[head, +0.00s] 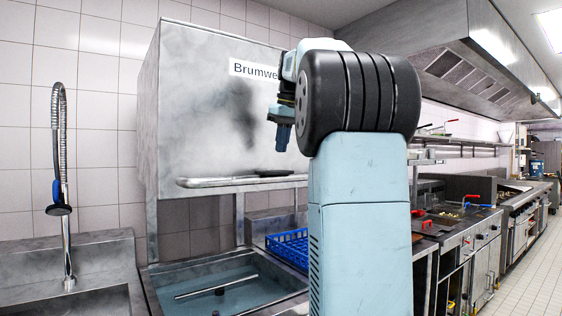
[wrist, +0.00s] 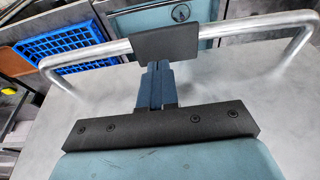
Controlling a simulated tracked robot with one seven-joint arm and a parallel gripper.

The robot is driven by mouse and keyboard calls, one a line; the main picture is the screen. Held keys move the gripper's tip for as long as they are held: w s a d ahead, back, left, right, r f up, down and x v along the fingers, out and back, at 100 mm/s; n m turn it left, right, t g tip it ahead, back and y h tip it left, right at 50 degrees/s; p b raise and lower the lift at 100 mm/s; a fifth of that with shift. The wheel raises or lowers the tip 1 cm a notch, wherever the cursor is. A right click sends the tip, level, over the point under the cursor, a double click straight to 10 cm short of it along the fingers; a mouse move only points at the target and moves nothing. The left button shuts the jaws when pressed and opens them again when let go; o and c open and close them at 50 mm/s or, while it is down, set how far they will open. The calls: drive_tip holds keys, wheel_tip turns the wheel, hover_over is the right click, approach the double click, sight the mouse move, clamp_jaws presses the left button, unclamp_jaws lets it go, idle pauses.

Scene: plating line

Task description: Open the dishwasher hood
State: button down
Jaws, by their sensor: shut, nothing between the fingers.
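The dishwasher hood (head: 205,110) is a large grey metal box with a "Brumwe..." label, partly cut off by my arm. It stands raised, with a wide gap between its lower edge and the wash tank (head: 222,285). A tubular handle (head: 215,182) runs along its lower front and carries a dark grip pad (head: 273,173). My gripper (head: 281,148) is shut and empty, in front of the hood and above the handle in the head view. In the wrist view its blue fingers (wrist: 157,65) are together, their tips at the edge of the pad (wrist: 166,42); contact is unclear.
A blue rack (head: 288,246) sits to the right of the tank, partly behind my arm. A sink with a spray tap (head: 62,190) stands at the left. Fryers (head: 450,225) and a cooking line run along the right, beside open floor (head: 535,260).

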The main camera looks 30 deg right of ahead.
drive_tip(key=shift+s+x, duration=0.2)
drive_tip(key=shift+x, duration=0.65)
drive_tip(key=shift+s+x, duration=0.15)
drive_tip(key=shift+x, duration=0.65)
drive_tip(key=shift+s+x, duration=0.2)
drive_tip(key=shift+x, duration=0.65)
drive_tip(key=shift+f, duration=0.15)
